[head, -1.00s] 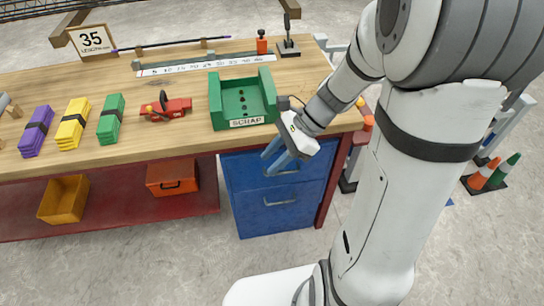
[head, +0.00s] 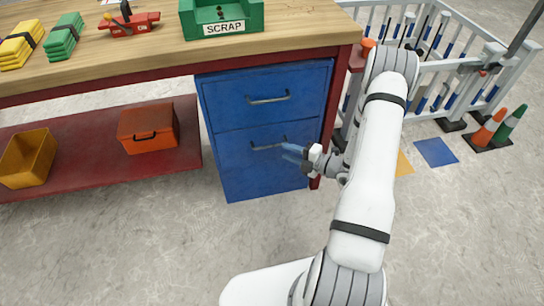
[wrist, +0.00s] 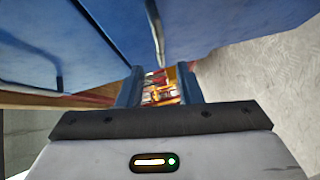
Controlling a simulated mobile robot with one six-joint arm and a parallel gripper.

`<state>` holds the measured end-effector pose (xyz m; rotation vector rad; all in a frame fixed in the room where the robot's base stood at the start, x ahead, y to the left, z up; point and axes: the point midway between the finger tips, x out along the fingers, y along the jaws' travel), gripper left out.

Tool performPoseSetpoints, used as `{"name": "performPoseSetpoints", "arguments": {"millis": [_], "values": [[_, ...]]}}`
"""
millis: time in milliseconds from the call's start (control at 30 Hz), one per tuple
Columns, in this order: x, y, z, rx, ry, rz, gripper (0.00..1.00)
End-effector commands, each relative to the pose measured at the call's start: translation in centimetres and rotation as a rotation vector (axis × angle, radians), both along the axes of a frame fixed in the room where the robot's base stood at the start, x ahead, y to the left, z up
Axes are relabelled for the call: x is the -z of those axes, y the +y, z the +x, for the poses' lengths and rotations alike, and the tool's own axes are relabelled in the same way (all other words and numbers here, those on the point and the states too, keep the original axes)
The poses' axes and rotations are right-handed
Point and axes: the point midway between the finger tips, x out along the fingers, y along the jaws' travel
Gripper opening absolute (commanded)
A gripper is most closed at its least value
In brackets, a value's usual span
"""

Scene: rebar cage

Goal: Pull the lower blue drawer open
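The lower blue drawer (head: 245,172) sits under the right end of the workbench, below a second blue drawer (head: 225,100). Both look closed. The lower drawer has a grey bar handle (head: 268,145). My gripper (head: 290,152) is in front of the lower drawer, just right of this handle. In the wrist view, its two blue fingers (wrist: 159,88) stand apart with nothing between them. A grey handle (wrist: 155,32) on a blue face shows above and beyond the fingertips there. I cannot tell whether a finger touches the drawer.
An orange box (head: 148,130) and a yellow bin (head: 27,160) stand on the red lower shelf (head: 90,150) left of the drawers. A green scrap tray (head: 222,18) is on the bench. A white fence (head: 455,60) and cones (head: 488,130) are at right. Floor before the drawers is clear.

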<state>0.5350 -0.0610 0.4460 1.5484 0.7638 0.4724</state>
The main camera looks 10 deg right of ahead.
Motion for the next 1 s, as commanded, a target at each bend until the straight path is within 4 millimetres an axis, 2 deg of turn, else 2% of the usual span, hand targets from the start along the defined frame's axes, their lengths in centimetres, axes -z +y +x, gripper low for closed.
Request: {"name": "performPoseSetpoints", "arguments": {"millis": [133, 500, 900, 1000], "values": [[0.5, 0.9, 1.0, 0.005, 0.005, 0.007, 0.32], [1.2, 4.8, 4.8, 0.002, 0.002, 0.005, 0.32], [1.2, 5.5, 5.4, 0.003, 0.004, 0.004, 0.32], [1.2, 5.5, 5.4, 0.003, 0.004, 0.004, 0.24]]}}
